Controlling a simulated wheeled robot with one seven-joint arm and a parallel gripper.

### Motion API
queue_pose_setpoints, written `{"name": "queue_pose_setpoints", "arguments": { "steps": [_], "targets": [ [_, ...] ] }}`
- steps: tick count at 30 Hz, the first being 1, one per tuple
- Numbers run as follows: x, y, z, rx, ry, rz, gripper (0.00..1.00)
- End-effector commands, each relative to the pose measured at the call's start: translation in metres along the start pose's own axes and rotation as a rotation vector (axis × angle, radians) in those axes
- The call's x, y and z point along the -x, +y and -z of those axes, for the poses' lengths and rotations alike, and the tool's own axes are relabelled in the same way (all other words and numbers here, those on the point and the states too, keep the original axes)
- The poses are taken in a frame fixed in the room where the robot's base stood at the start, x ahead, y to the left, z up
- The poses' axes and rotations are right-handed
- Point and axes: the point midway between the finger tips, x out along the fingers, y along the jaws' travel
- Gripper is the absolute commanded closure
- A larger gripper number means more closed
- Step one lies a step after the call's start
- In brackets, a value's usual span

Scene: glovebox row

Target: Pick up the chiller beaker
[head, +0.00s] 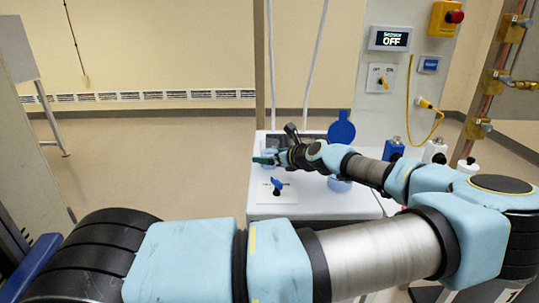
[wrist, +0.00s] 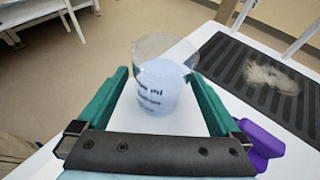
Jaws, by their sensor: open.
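The beaker (wrist: 158,88) shows in the wrist view as a clear vessel with pale blue contents and dark print on its side. It stands upright on a white surface, between and slightly beyond the green fingers of my gripper (wrist: 157,76). The fingers are open on either side of it, and I cannot tell whether either one touches it. In the head view my gripper (head: 265,160) is over the left part of the white bench top (head: 315,207). I cannot make out the beaker there.
A dark ribbed mat (wrist: 229,70) with a grey patch lies right of the beaker. A purple object (wrist: 262,140) is beside the right finger. A blue-handled knob (head: 277,185) stands on the bench front, and a blue disc (head: 341,129) stands behind my arm. A display (head: 389,39) reads OFF.

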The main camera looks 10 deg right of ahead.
Motion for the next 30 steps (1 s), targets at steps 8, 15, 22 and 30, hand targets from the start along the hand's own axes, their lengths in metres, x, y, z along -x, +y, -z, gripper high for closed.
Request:
{"name": "queue_pose_setpoints", "arguments": {
  "steps": [8, 15, 22, 30],
  "targets": [
    [-0.034, -0.001, 0.001, 0.000, 0.001, 0.000, 0.00],
    [-0.036, -0.001, 0.003, 0.000, 0.001, 0.001, 0.00],
    [-0.036, -0.001, 0.003, 0.000, 0.001, 0.001, 0.22],
    [-0.036, -0.001, 0.003, 0.000, 0.001, 0.001, 0.53]
  ]
}}
